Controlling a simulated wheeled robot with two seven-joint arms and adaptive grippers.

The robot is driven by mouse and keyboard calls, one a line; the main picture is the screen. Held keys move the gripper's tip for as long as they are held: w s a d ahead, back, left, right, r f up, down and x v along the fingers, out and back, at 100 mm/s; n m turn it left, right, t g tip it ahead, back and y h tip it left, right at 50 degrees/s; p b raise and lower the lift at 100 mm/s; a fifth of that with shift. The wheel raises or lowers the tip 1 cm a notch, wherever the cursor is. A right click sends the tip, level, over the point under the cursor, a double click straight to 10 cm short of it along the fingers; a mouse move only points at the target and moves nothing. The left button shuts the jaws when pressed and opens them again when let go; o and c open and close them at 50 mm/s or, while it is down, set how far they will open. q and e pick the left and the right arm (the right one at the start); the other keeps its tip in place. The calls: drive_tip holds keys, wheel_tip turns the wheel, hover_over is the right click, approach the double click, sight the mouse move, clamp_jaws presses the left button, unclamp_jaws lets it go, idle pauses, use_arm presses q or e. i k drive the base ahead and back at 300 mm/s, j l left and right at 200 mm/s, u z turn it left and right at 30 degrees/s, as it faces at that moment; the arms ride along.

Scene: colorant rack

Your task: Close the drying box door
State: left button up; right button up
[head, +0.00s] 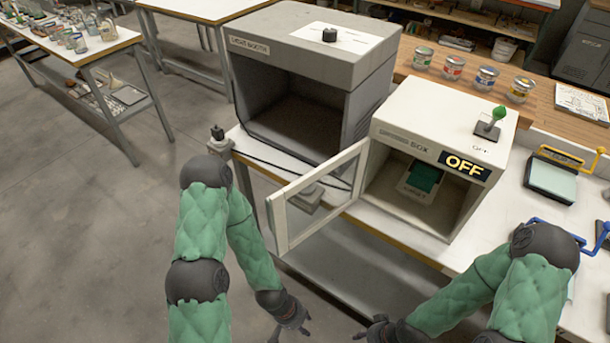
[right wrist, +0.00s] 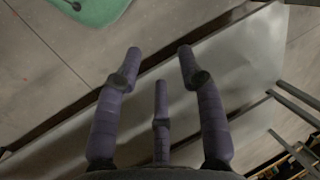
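The white drying box (head: 492,150) stands on the table right of centre in the head view, with a dark "OFF" display on its front. Its framed, windowed door (head: 277,222) stands wide open, swung out to the left from the left side of the opening. A card with a dark green patch (head: 423,178) lies inside. My left gripper (head: 288,335) is below the door at the bottom edge, its fingers apart and empty. My right gripper (head: 362,330) is low, in front of the box. The right wrist view shows its fingers (right wrist: 160,65) spread with nothing between them.
A grey light booth (head: 370,85) stands left of the box. A green-knobbed lever (head: 490,125) is on the box top. Several paint cans (head: 453,67) line the wooden shelf behind. Framed pads (head: 550,180) lie at right. Floor (head: 100,220) is clear at left.

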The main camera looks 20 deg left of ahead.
sight(274, 204)
drive_tip(key=i+j+z, duration=0.1)
drive_tip(key=j+z, duration=0.65)
drive_tip(key=j, duration=0.3)
drive_tip(key=j+z, duration=0.4)
drive_tip(key=j, duration=0.15)
drive_tip(key=j+z, duration=0.4)
drive_tip(key=j, duration=0.15)
drive_tip(key=k, duration=0.05)
